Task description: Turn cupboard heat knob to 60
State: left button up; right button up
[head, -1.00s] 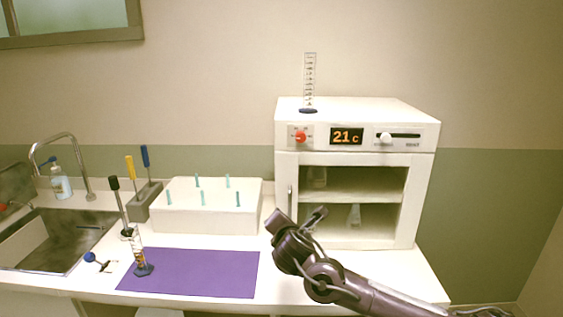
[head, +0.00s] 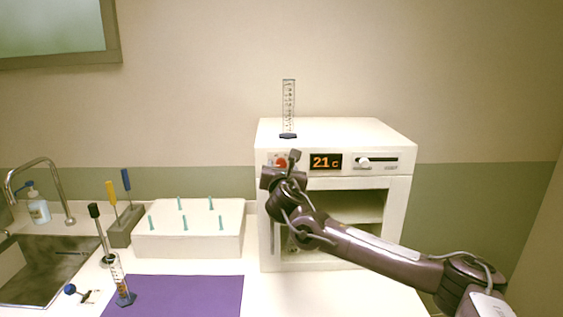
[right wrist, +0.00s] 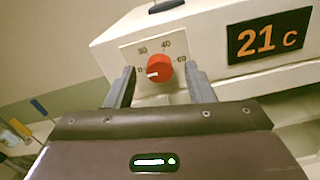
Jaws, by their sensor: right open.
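The white cupboard (head: 340,132) stands at the back right of the counter. Its red heat knob (right wrist: 159,68) sits on the front panel, with its white mark pointing left, toward the 0. The dial has the marks 40 and 60 to the upper right and right. The display (right wrist: 268,36) reads 21 C. My right gripper (right wrist: 160,84) is open, one finger on each side of the knob in the right wrist view; I cannot tell whether they touch it. In the head view the right gripper (head: 282,166) partly covers the knob (head: 281,160). My left gripper is not in view.
A white slider (head: 364,162) is right of the display. A graduated cylinder (head: 288,108) stands on the cupboard top. A white peg rack (head: 190,243), a purple mat (head: 175,296), another cylinder (head: 120,280) and a sink (head: 45,270) lie to the left.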

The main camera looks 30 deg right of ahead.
jog(key=shift+w+d, duration=0.1)
jog(key=shift+w, duration=0.15)
jog(key=c, duration=1)
